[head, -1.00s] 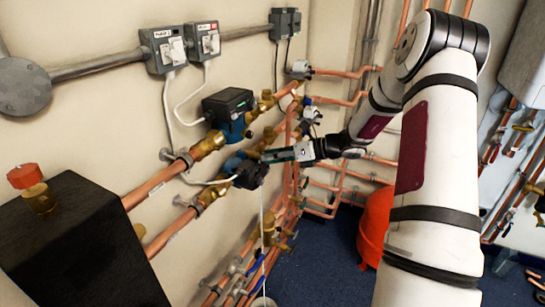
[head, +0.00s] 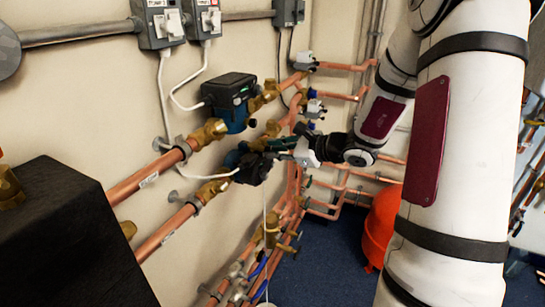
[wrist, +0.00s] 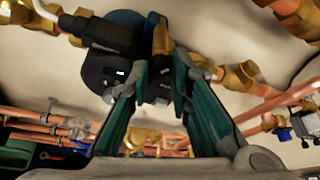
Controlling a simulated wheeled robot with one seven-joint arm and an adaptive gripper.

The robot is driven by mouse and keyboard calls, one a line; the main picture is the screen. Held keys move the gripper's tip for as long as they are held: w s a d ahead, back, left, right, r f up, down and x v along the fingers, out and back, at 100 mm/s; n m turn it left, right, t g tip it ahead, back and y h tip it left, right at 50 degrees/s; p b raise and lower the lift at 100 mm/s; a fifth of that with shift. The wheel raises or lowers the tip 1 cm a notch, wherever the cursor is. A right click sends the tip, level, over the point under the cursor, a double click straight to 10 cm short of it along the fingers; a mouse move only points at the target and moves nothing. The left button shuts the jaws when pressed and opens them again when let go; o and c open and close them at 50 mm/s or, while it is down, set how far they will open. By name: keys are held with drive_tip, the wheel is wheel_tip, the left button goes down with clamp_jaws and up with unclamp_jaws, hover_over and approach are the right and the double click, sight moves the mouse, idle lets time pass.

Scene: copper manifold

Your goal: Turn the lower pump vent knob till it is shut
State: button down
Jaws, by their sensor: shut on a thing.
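The lower pump (head: 250,168) is a dark body on the lower copper pipe in the head view, between brass fittings. In the wrist view the pump (wrist: 106,65) fills the upper middle, with a white cable at its dark box. My gripper (head: 275,147) reaches it from the right. In the wrist view the green fingers of my gripper (wrist: 160,72) stand on either side of a small dark part at the pump's face, the vent knob (wrist: 157,93). They are shut on it. The knob is largely hidden by the fingers, and its turn cannot be read.
The upper pump (head: 230,100) sits close above. Copper pipes (head: 165,232) run along the wall, with valves below. A black box (head: 70,235) stands at the front left, and a red vessel (head: 380,225) stands on the blue floor.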

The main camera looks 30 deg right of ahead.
drive_tip(key=shift+f+n+t+h+b, duration=0.1)
drive_tip(key=shift+n+t+h+b, duration=0.35)
drive_tip(key=shift+b, duration=1.25)
drive_tip(key=shift+n, duration=0.35)
drive_tip(key=c, duration=1.4)
unclamp_jaws()
drive_tip(key=shift+a, duration=0.1)
drive_tip(key=shift+c, duration=0.2)
drive_tip(key=v, duration=1.2)
